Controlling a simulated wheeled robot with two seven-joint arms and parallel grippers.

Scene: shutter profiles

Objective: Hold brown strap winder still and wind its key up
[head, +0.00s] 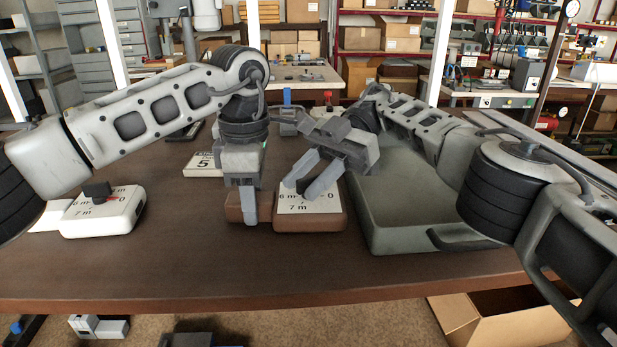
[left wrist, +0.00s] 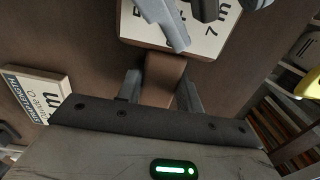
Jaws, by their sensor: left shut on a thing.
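The brown strap winder (head: 338,220) lies on the table in front of me, its white scale face up; it also shows in the left wrist view (left wrist: 205,45). My left gripper (head: 250,208) points down and is shut on the brown block at the winder's left end, with a finger on each side in the left wrist view (left wrist: 160,85). My right gripper (head: 308,183) is tilted over the scale face, its two fingers spread apart.
A white winder (head: 105,213) with a black key lies at the left. A printed card (head: 203,165) lies behind my left gripper. The front left of the table is clear. An open cardboard box (head: 505,318) is below the table edge.

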